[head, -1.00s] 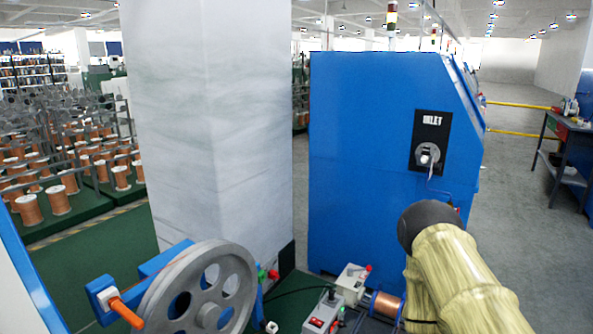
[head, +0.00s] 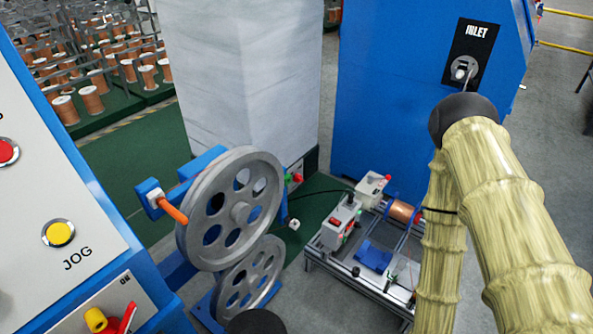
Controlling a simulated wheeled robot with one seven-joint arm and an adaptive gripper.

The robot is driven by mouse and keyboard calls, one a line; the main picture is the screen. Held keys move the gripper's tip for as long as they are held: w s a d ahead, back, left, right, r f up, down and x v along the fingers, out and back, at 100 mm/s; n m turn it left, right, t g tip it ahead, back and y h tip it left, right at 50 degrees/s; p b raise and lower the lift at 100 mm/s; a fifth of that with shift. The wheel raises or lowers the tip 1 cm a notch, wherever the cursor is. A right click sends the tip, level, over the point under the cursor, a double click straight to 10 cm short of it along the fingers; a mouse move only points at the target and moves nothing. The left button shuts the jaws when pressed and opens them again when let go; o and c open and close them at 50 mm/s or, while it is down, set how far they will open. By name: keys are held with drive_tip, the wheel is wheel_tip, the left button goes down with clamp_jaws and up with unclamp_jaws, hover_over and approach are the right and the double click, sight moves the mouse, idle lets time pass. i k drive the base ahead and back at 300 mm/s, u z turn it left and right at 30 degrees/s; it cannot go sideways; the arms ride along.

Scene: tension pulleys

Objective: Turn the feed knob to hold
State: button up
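No label reading feed or hold is legible, so I cannot tell which control is the feed knob. At the lower left, a small plate on a blue-edged panel bears a red knob (head: 127,318) and a yellow knob (head: 95,319), partly cut off by the picture's bottom edge. Above, the white panel (head: 50,160) carries a yellow button (head: 59,233) marked JOG and a red button (head: 5,152) at the left edge. My gripper is not in view; my arm shows on the right.
Grey spoked pulleys (head: 240,212) stand in the middle, with an orange handle (head: 172,211) beside them. A bench (head: 320,258) with a copper spool and small boxes stands to their right. A blue cabinet (head: 400,120) with an INLET plate and a pale pillar (head: 240,70) are behind.

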sight(298, 178)
drive_tip(key=u, duration=0.05)
drive_tip(key=k, duration=0.6)
drive_tip(key=z, duration=0.6)
drive_tip(key=i, duration=1.4)
drive_tip(key=u, duration=0.6)
